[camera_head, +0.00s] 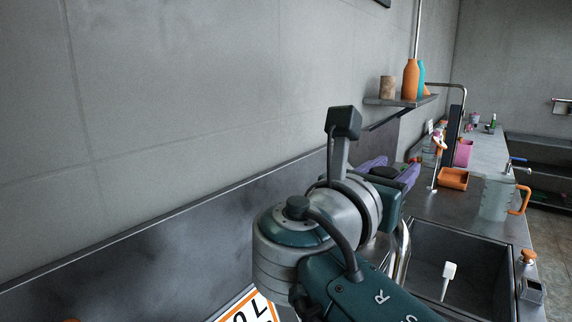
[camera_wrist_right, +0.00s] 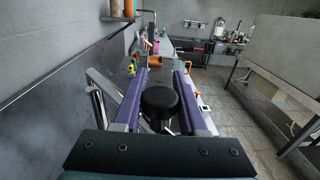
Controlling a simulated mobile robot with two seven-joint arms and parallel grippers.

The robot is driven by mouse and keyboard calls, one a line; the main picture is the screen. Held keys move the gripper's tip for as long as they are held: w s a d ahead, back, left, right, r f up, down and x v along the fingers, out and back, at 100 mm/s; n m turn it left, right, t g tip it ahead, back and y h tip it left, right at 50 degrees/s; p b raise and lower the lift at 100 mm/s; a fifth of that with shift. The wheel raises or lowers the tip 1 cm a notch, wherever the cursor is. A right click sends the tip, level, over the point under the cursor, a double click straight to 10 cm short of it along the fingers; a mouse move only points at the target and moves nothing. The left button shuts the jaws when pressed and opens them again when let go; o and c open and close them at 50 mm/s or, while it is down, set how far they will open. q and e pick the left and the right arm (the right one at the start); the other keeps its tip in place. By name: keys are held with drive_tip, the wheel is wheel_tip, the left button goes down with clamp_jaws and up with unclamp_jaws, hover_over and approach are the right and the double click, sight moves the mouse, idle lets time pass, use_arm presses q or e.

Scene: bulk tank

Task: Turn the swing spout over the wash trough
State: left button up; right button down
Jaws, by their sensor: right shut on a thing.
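My right gripper (camera_head: 396,165) reaches away along the wall, its purple fingers on both sides of a black round knob (camera_wrist_right: 159,102). In the right wrist view the fingers (camera_wrist_right: 161,74) flank this knob, and it sits between them, closer to the palm than to the tips. A curved chrome pipe (camera_head: 403,250), which looks like the swing spout, shows beside my right wrist at the basin's left edge. My arm hides much of it, and I cannot see how it joins the knob. The dark basin (camera_head: 485,266), likely the wash trough, lies right of my arm. My left gripper is not in view.
A white brush (camera_head: 447,279) stands in the basin. A wall shelf (camera_head: 398,101) holds bottles above my gripper. The grey wall is close on the left.

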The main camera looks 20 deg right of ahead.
drive_tip(key=shift+c, duration=2.4)
unclamp_jaws()
wheel_tip(320, 180, up, 20)
drive_tip(key=p, duration=0.1)
drive_tip(key=shift+c, duration=0.3)
